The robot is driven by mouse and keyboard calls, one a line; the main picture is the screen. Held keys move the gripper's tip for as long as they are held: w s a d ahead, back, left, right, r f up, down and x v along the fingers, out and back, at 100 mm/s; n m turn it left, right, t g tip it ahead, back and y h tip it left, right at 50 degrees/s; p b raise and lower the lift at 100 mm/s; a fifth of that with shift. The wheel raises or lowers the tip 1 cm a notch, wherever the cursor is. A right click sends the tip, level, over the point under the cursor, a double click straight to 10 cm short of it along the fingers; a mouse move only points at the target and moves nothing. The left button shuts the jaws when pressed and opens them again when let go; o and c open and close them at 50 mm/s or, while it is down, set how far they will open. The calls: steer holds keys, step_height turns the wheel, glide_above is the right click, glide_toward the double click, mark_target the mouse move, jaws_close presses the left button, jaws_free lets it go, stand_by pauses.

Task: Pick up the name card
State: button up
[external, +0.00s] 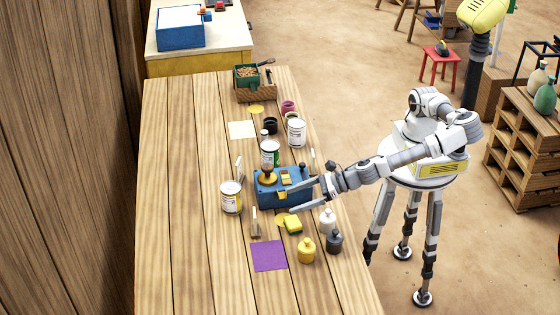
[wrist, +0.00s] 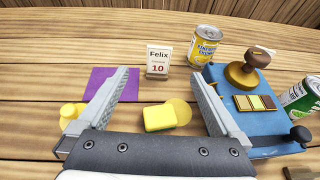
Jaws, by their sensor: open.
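The name card (wrist: 158,58), white with "Felix" and a red "10" in a small stand, is upright on the table ahead of my gripper in the wrist view. In the external view the name card (external: 254,222) stands between the purple square and a can. My gripper (wrist: 163,80) is open and empty, with its two fingers spread. The card shows beyond the fingertips, roughly midway between them, and is not touched. In the external view my gripper (external: 308,194) is over the table's right side, by the blue balance box (external: 270,196).
A yellow block (wrist: 160,117) lies between my fingers and the card. A yellow can (wrist: 205,46) stands right of the card. A purple square (wrist: 110,84) lies left. Yellow, white and dark bottles (external: 306,250) stand near the table edge. The table's left side is clear.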

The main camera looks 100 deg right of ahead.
mark_target(254, 212)
steer(key=b+x, duration=0.1)
steer(key=x, duration=1.3)
steer(key=shift+a+f+b, duration=0.1)
steer(key=shift+a+b, duration=0.05)
steer(key=shift+b, duration=0.25)
jaws_close()
